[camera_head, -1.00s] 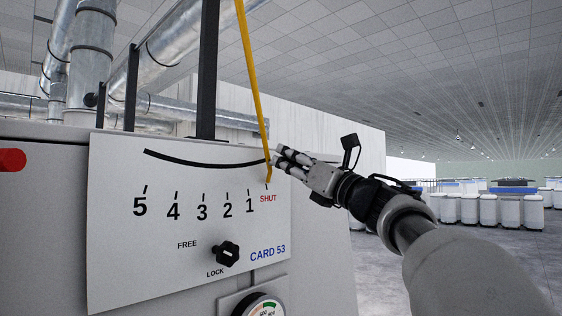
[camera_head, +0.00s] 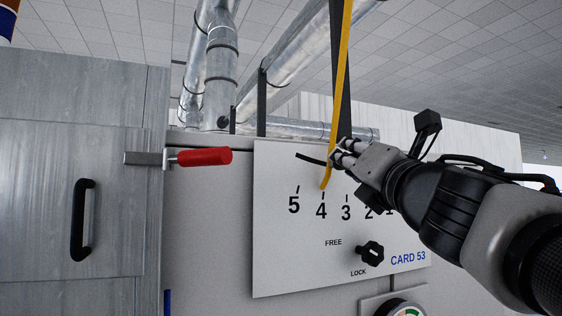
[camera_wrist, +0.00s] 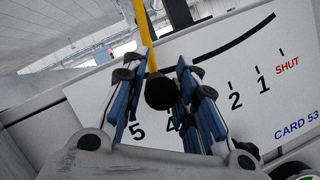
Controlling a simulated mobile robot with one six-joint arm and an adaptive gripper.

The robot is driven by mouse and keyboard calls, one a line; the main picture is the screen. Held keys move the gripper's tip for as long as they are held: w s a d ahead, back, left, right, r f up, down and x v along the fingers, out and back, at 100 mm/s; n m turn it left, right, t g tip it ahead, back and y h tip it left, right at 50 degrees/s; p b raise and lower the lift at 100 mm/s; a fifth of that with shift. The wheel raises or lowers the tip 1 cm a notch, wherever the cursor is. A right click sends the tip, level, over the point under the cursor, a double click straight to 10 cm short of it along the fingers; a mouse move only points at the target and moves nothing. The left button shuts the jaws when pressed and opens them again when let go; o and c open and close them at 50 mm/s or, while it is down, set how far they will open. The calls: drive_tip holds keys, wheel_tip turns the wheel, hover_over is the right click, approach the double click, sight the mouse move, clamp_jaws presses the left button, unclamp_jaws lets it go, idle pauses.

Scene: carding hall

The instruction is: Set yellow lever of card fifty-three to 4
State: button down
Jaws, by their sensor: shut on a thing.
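The yellow lever (camera_head: 338,95) runs down in front of the white scale plate (camera_head: 290,255), marked CARD 53. Its bent lower tip is just above the tick of the 4. My gripper (camera_head: 345,153) is beside the lever, over the plate's upper part, and covers part of the scale at 2 and 1. In the wrist view the yellow lever (camera_wrist: 142,35) comes down behind a round black knob (camera_wrist: 160,92). The fingers of my gripper (camera_wrist: 162,97) are on both sides of this knob and shut on it.
A black FREE/LOCK knob (camera_head: 370,254) sits low on the plate; I cannot tell its setting surely. A red handle (camera_head: 203,157) sticks out left of the plate, by a grey cabinet door (camera_head: 75,190). A gauge (camera_head: 402,308) is below the plate.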

drive_tip(key=shift+w+d+f, duration=0.1)
drive_tip(key=shift+w+d, duration=0.05)
drive_tip(key=shift+d, duration=0.35)
drive_tip(key=c, duration=1.4)
unclamp_jaws()
drive_tip(key=shift+a, duration=0.15)
drive_tip(key=shift+o, duration=0.6)
drive_tip(key=v, duration=1.2)
